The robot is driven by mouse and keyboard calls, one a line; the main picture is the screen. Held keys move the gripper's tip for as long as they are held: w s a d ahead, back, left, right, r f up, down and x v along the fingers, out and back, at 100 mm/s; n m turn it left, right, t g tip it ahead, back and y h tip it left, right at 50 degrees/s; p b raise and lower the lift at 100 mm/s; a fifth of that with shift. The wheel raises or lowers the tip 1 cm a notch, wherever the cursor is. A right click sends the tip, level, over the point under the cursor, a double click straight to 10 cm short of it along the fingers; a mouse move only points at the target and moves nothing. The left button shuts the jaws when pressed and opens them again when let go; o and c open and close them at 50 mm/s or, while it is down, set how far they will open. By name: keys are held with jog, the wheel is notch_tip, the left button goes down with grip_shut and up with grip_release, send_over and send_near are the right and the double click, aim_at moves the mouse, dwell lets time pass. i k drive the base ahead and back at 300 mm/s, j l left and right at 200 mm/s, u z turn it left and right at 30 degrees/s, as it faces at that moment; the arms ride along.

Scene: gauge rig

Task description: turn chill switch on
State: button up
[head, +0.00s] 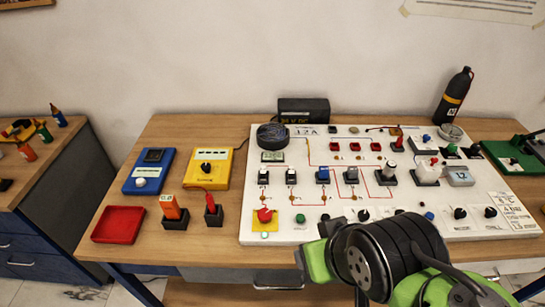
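A white panel (270,225) lies on the wooden table and carries several switches, knobs and buttons. Two black knobs stand at its lower right, a left one (460,213) and a right one (490,212), with small labels below them. My gripper (332,228) is at the panel's front edge, at the end of my green and black arm. Its fingers are not clearly visible. My arm covers part of the panel's front edge.
A red tray (118,224), a blue box (149,171) and a yellow meter (209,167) are left of the panel. A black bottle (454,96) stands at the back right. A green device (515,155) is at the right. Bare table lies at the front left.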

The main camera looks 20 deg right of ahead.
aim_at(489, 211)
jog(key=z, duration=1.3)
jog(key=i+l+u, duration=0.1)
jog(key=l+u, duration=1.1)
jog(key=u, duration=0.15)
jog(key=k+l+u, duration=0.15)
jog(key=l+u, duration=0.3)
jog(key=k+l+u, duration=0.15)
jog(key=u, duration=0.3)
jog(key=l, duration=0.1)
